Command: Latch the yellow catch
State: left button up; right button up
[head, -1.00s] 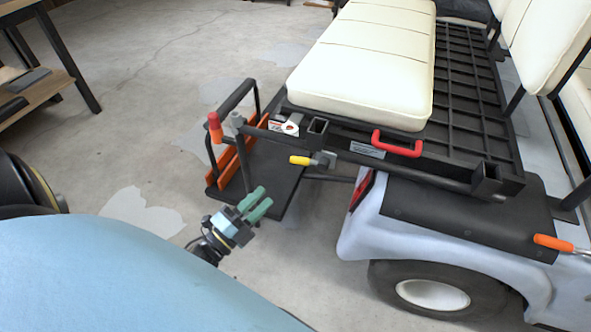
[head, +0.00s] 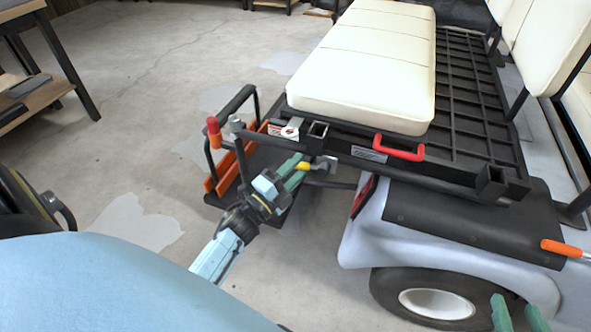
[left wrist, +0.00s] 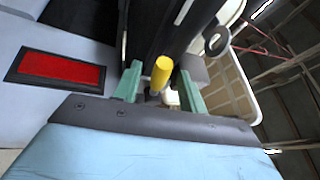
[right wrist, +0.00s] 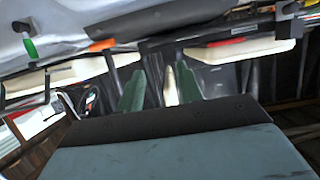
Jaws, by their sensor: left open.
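The yellow catch (head: 302,167) sticks out from a grey bracket on the cart's rear frame. My left gripper (head: 293,172) is open at the catch, with its green fingers next to the yellow grip. In the left wrist view the yellow grip (left wrist: 161,73) lies between the two spread fingers (left wrist: 158,88), with gaps showing on both sides. Whether a finger touches it I cannot tell. My right gripper (head: 518,314) shows at the lower right of the head view, fingers apart and empty, in front of the rear wheel.
A red handle (head: 399,148) sits on the frame, right of the catch. An orange-handled lever (head: 566,248) is at the far right. A red-tipped post (head: 213,128) and a black rear platform (head: 262,168) lie left. A cream seat (head: 365,70) is above.

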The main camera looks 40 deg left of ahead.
pick_arm(q)
grip_shut()
dwell(0.3)
